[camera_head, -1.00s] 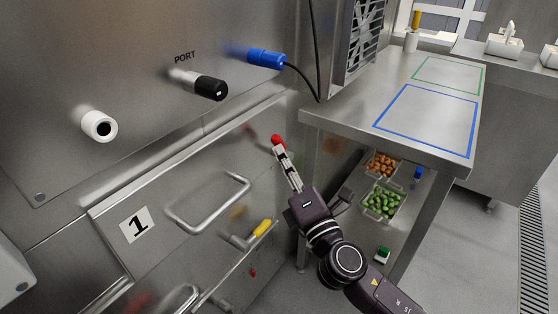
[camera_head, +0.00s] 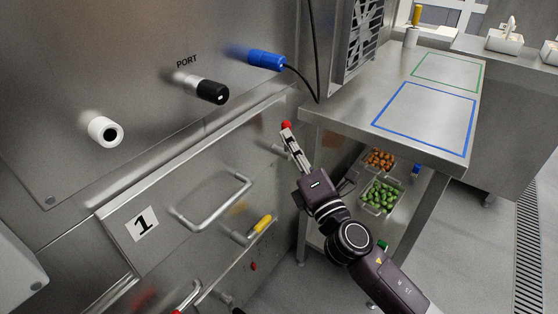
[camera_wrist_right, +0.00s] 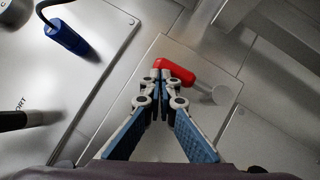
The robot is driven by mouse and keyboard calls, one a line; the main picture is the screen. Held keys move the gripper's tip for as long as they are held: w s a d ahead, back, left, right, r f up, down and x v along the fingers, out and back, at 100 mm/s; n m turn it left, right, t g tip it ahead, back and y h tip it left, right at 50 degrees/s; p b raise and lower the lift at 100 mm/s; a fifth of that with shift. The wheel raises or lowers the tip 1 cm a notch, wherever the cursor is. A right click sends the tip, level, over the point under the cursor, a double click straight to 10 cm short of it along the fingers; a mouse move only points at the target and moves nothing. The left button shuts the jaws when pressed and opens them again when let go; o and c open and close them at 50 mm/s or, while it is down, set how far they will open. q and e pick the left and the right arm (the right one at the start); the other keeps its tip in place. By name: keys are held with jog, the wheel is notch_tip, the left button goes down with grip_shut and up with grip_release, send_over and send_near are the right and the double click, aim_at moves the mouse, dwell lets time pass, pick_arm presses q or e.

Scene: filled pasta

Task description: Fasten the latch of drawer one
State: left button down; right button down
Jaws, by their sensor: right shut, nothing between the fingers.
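Drawer one (camera_head: 180,235) has a steel front with a "1" label (camera_head: 144,223) and a U-shaped bar handle (camera_head: 220,205); it looks closed. Its latch shows a red grip (camera_head: 286,125) near the drawer's upper right corner. In the right wrist view, the red grip (camera_wrist_right: 178,71) runs from the fingertips to a grey round pivot (camera_wrist_right: 222,95) at the right. My right gripper (camera_head: 289,134) is shut and empty. Its tips are at the red grip, apparently touching its free end. The fingers partly hide the latch in the head view. My left gripper is out of view.
Above are a white socket (camera_head: 106,132), a black plug (camera_head: 212,92) at PORT and a blue plug (camera_head: 266,60) with cable. A yellow-gripped latch (camera_head: 261,225) is below. A steel table (camera_head: 345,115) stands close on the right, with food trays (camera_head: 381,195) underneath.

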jog(key=shift+r, duration=0.1)
dwell(0.3)
jog(key=v, duration=1.2)
dwell(0.5)
